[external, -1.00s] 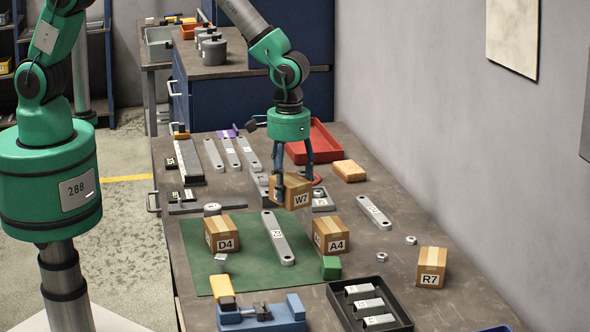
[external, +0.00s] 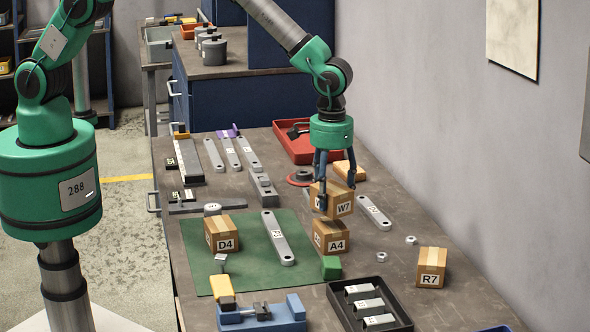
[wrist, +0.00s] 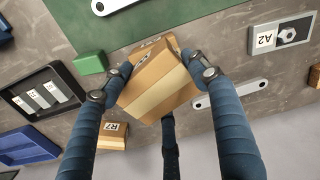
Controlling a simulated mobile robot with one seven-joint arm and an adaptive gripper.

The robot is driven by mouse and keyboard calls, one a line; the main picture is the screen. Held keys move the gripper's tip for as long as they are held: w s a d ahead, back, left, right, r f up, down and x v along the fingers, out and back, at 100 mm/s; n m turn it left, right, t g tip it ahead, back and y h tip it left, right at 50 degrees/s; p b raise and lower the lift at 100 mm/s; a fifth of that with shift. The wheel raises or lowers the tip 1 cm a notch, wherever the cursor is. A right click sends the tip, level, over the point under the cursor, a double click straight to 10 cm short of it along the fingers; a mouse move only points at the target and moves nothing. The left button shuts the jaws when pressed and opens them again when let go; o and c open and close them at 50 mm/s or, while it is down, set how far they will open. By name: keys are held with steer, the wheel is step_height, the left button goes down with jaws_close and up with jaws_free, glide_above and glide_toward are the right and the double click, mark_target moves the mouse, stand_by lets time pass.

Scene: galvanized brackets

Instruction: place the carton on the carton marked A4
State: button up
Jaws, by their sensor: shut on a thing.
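My gripper (external: 333,185) is shut on the carton marked W7 (external: 342,206), with fingers on its sides. It also holds the carton in the wrist view (wrist: 158,82). The carton marked A4 (external: 331,240) stands on the bench at the right edge of the green mat. W7 is directly above A4 in the external view, slightly tilted; I cannot tell whether a small gap separates them.
Carton D4 (external: 222,235) stands on the green mat (external: 255,283) to the left, and carton R7 (external: 432,267) stands to the right. A green block (external: 331,267) lies in front of A4. A black tray (external: 400,325) and a blue vise (external: 290,316) are nearer the front.

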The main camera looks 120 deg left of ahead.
mark_target(330, 186)
steer(key=shift+f, duration=1.8)
steer(key=shift+f, duration=0.1)
steer(key=o, duration=1.3)
steer(key=shift+o, duration=0.2)
step_height(330, 186, up, 12)
steer(key=shift+r, duration=0.15)
